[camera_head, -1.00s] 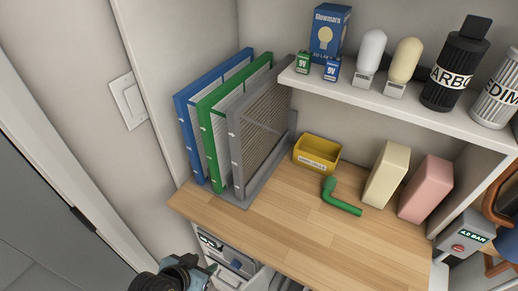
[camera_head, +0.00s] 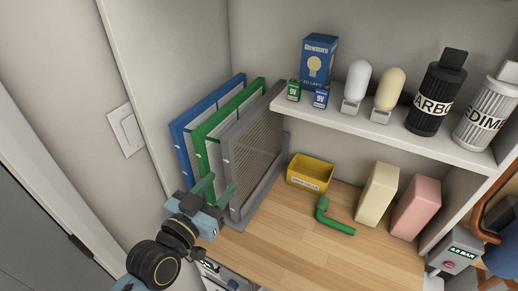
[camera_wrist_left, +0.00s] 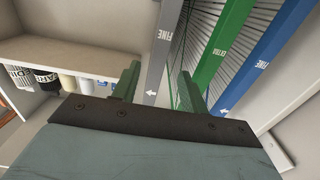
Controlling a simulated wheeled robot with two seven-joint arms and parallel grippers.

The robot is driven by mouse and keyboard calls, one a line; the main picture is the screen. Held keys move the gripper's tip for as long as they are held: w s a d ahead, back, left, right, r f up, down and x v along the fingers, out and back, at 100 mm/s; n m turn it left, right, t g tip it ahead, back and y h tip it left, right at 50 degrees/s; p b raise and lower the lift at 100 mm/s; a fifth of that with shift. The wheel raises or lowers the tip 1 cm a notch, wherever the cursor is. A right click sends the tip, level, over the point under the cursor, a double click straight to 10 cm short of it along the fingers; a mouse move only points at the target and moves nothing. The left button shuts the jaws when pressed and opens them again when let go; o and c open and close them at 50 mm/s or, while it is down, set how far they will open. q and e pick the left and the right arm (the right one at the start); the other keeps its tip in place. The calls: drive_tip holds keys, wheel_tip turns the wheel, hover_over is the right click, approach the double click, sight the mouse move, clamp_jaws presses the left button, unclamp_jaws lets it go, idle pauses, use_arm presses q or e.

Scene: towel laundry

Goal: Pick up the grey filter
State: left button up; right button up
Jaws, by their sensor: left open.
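The grey filter (camera_head: 247,150) stands upright in a grey rack (camera_head: 262,192) on the wooden counter, the rightmost of three framed filters. It also shows in the left wrist view (camera_wrist_left: 164,50), with "FINE" on its frame. My left gripper (camera_head: 216,190) is open in front of the grey filter's near edge. In the left wrist view its green fingers (camera_wrist_left: 158,82) sit on either side of the grey frame's edge, one of them between the grey and green filters. I cannot tell if they touch it. My right gripper is not in view.
A green filter (camera_head: 203,140) and a blue filter (camera_head: 180,148) stand close on the left of the grey one. A yellow bin (camera_head: 311,172), a green elbow pipe (camera_head: 333,222) and cream and pink blocks are on the counter. A shelf (camera_head: 400,132) overhangs the back.

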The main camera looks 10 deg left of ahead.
sight(237, 167)
use_arm(q)
drive_tip(key=p+x, duration=0.1)
drive_tip(key=x, duration=0.6)
drive_tip(key=shift+w+d+f, duration=0.15)
drive_tip(key=shift+w+d, duration=0.1)
clamp_jaws()
